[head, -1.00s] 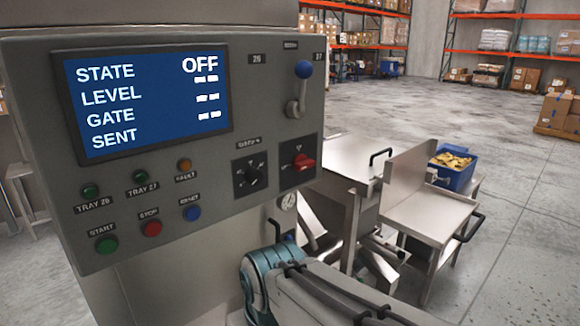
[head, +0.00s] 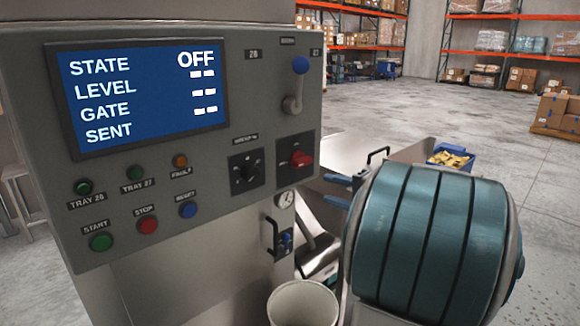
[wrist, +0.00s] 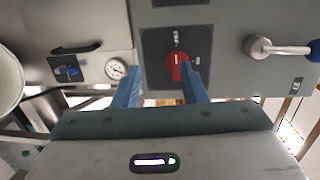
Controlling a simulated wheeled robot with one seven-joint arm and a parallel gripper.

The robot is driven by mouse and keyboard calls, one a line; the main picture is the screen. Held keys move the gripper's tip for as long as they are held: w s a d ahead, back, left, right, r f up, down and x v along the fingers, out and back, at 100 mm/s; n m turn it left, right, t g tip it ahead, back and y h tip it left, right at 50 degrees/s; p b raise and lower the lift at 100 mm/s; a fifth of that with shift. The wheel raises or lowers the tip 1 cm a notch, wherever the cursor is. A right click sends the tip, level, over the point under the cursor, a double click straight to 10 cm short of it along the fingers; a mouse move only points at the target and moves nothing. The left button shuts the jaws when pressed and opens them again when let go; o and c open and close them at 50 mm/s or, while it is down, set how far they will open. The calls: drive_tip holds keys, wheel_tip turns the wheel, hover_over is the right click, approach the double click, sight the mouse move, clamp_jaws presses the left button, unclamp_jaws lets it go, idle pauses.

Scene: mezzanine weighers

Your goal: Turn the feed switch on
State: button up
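The red rotary switch (head: 301,159) sits on a dark square plate at the right of the grey panel. Its label is too small to read, so I cannot confirm it is the feed switch. The display (head: 145,95) reads STATE OFF. My gripper (head: 328,190) is just below and right of the red switch, its blue fingers apart and empty. In the wrist view, the red switch (wrist: 177,66) shows ahead of my gripper (wrist: 160,70), close to the right finger rather than centred. I cannot tell whether that finger touches it.
A black selector knob (head: 244,172) sits left of the red switch. A blue-balled lever (head: 298,85) stands above it. Several push buttons, including green START (head: 101,242), are at lower left. A gauge (head: 285,199) and a white round container (head: 302,304) are below.

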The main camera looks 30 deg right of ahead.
sight(306, 163)
drive_tip(key=d+r+m+t+h, duration=0.1)
drive_tip(key=d+t, duration=0.1)
drive_tip(key=d, duration=0.2)
drive_tip(key=p+x, duration=0.4)
drive_tip(key=x, duration=0.9)
drive_tip(key=shift+f+p, duration=0.1)
drive_tip(key=shift+p, duration=0.2)
drive_tip(key=shift+c, duration=0.4)
clamp_jaws()
